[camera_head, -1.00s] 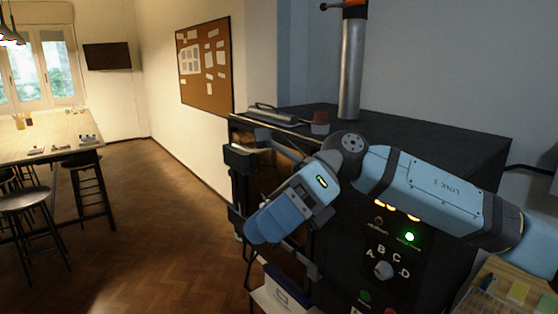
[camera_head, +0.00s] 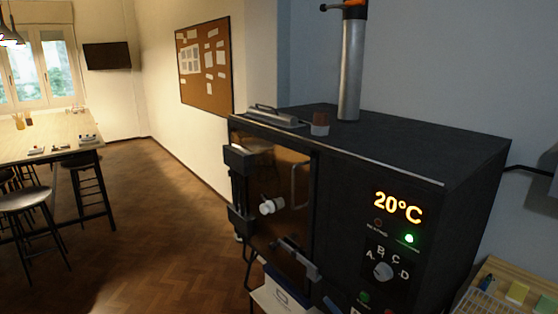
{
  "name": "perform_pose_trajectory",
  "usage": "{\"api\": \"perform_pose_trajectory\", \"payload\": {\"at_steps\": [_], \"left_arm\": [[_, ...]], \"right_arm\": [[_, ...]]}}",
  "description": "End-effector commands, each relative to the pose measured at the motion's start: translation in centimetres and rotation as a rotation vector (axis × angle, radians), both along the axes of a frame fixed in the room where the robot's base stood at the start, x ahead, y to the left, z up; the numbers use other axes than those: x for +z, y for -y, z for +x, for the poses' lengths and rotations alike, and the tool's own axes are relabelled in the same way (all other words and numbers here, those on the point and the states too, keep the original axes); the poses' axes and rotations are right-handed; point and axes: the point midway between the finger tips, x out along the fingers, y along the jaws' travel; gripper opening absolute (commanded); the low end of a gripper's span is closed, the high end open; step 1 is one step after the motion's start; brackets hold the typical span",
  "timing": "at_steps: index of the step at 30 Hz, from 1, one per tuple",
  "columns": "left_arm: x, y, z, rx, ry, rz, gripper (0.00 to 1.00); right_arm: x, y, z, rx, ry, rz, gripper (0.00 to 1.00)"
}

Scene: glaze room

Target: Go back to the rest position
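Neither of my grippers shows in the head view. The black kiln (camera_head: 400,150) stands at the right, with its door (camera_head: 272,190) on the left part of its front. The door looks closed, and a pale round plug (camera_head: 271,206) sits on it. The orange display (camera_head: 398,207) reads 20°C. A green light (camera_head: 409,238) glows below it, above a dial (camera_head: 383,271) with letters A to D.
A metal flue (camera_head: 351,65) rises from the kiln top, near a small brown-topped pot (camera_head: 320,124). A worktable (camera_head: 50,133) and stools (camera_head: 28,200) stand at the left. The wooden floor (camera_head: 160,215) between them and the kiln is clear. A wooden surface (camera_head: 530,285) is at the lower right.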

Motion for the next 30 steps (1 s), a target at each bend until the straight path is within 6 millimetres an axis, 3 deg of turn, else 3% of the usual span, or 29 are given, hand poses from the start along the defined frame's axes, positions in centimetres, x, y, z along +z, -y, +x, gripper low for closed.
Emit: {"api": "perform_pose_trajectory", "payload": {"at_steps": [1, 6, 9, 12, 15, 19, 30], "left_arm": [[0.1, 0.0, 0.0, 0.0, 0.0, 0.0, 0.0], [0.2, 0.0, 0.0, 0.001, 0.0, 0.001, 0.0], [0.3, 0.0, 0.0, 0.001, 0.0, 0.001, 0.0], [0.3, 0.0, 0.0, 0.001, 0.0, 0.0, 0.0], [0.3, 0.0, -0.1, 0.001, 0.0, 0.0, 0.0], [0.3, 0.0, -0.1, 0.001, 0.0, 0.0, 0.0], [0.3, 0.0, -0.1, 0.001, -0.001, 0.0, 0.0]], "right_arm": [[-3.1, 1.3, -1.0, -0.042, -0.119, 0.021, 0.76], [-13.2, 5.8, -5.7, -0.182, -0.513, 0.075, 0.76], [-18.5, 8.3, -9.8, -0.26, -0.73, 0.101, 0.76], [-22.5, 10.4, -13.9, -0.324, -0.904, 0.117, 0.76], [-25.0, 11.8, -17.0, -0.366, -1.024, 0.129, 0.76], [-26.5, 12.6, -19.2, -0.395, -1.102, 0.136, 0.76], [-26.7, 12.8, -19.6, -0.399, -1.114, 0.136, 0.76]]}}
